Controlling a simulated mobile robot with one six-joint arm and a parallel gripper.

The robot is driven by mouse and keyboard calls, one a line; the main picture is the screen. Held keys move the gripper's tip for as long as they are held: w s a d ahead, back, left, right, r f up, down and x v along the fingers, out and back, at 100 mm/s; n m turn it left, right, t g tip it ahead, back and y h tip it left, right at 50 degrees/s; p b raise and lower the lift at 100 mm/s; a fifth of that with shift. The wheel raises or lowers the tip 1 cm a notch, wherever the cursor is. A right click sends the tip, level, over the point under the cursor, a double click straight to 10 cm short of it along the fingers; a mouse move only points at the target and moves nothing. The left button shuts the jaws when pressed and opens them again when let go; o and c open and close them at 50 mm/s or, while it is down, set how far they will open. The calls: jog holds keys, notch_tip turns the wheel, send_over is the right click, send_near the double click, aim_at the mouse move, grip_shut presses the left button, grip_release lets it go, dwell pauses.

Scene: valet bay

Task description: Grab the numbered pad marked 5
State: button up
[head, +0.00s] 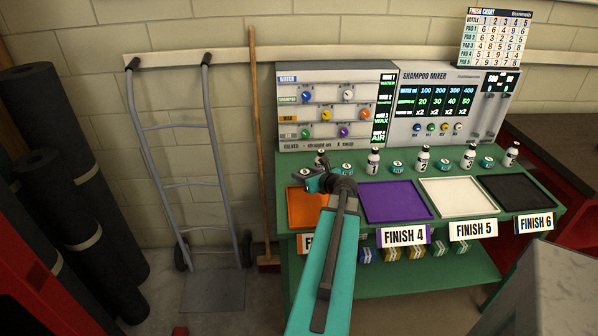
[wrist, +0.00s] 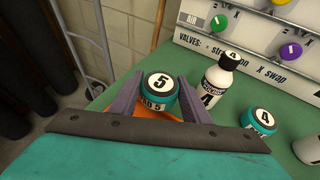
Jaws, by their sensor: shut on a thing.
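In the head view my gripper (head: 314,178) is over the back left of the green bench, above the orange tray (head: 299,205). The pad is small and partly hidden by my gripper there.
A white bottle (wrist: 219,74) with a black cap stands close right of the pad, with another teal pad (wrist: 262,120) beyond it. Purple (head: 396,203), white (head: 455,197) and black (head: 515,192) trays line the bench front. The shampoo mixer (head: 450,105) stands behind. A hand truck (head: 190,170) is left.

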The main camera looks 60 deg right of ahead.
jog(key=s+a, duration=0.1)
jog(key=s, duration=0.1)
jog(key=s+a+b, duration=0.1)
jog(key=s, duration=0.1)
jog(key=s+a, duration=0.1)
jog(key=s, duration=0.1)
jog(key=shift+s+a+r, duration=0.2)
jog(key=shift+a+r, duration=0.1)
jog(key=shift+r, duration=0.05)
dwell(0.4)
